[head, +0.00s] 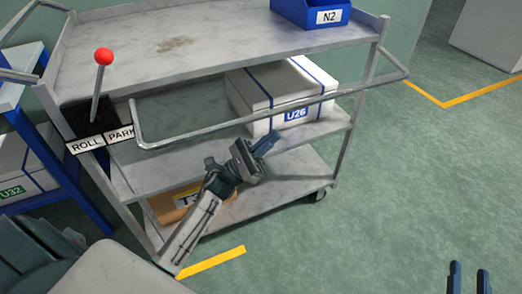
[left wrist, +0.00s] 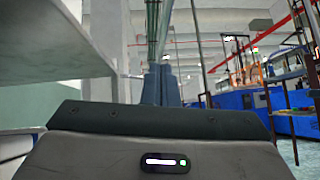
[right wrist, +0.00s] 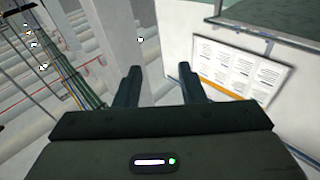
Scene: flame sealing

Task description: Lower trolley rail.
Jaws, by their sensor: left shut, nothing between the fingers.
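The grey metal trolley (head: 200,46) stands ahead of me in the head view. Its U-shaped rail (head: 208,129) sticks out from the near side, below the top shelf's edge, and crosses in front of the lower shelves. My left gripper (head: 268,141) is shut and empty. It appears just below the rail's long bar in the picture; I cannot tell whether they touch. Its closed fingers show in the left wrist view (left wrist: 160,86). My right gripper (head: 468,278) is open and empty at the bottom right, away from the trolley. Its spread fingers show in the right wrist view (right wrist: 159,88).
A red-knobbed lever (head: 103,58) stands by the ROLL and PARK labels (head: 103,139). A blue bin N2 (head: 300,12), white box U26 (head: 252,95) and a cardboard box (head: 170,208) sit on the trolley. A blue-framed rack (head: 55,165) stands left. Floor at right is clear.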

